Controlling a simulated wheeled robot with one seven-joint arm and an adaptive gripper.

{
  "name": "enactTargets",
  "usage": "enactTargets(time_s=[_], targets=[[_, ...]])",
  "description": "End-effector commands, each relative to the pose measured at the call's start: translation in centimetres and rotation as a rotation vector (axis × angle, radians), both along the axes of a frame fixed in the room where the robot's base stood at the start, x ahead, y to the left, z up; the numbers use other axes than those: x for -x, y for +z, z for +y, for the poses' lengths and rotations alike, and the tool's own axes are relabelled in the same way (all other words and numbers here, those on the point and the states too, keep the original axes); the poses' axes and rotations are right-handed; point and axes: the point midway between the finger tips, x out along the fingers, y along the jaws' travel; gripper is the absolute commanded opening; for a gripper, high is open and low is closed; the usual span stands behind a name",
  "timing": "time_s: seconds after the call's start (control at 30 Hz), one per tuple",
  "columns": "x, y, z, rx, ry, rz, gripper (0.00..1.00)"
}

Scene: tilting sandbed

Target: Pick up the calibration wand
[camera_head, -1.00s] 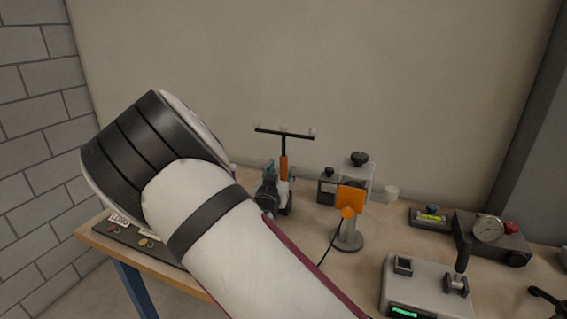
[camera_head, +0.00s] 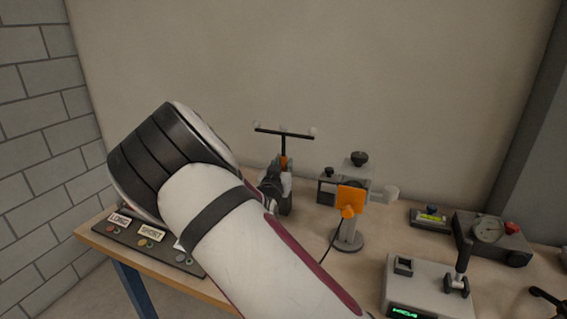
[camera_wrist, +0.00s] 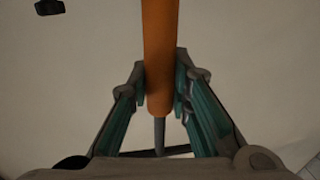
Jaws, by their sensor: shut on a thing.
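The calibration wand (camera_head: 284,147) is upright on the bench near the back wall. It has a black crossbar with small pale balls and an orange handle. My gripper (camera_head: 281,175) is around the handle and hides much of it. In the wrist view, the orange handle (camera_wrist: 160,45) runs between the two teal-padded fingers of my gripper (camera_wrist: 162,88), which are shut on it. A dark upright block (camera_head: 286,205) stands behind and below my gripper; I cannot tell whether the wand touches it.
An orange-plated device on a round stand (camera_head: 349,235) is close to the right. A dial gauge box (camera_head: 490,232) and a grey unit with a green display (camera_head: 425,285) stand farther right. A labelled dark tray (camera_head: 150,238) lies at the left edge.

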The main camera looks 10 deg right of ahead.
Motion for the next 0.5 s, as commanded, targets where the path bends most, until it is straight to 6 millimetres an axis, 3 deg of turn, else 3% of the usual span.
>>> enactTargets(time_s=[0.23,0.5], targets=[[0.0,1.1,0.0,-0.003,0.000,-0.004,0.00],[0.0,6.1,0.0,-0.003,0.000,-0.005,0.00]])
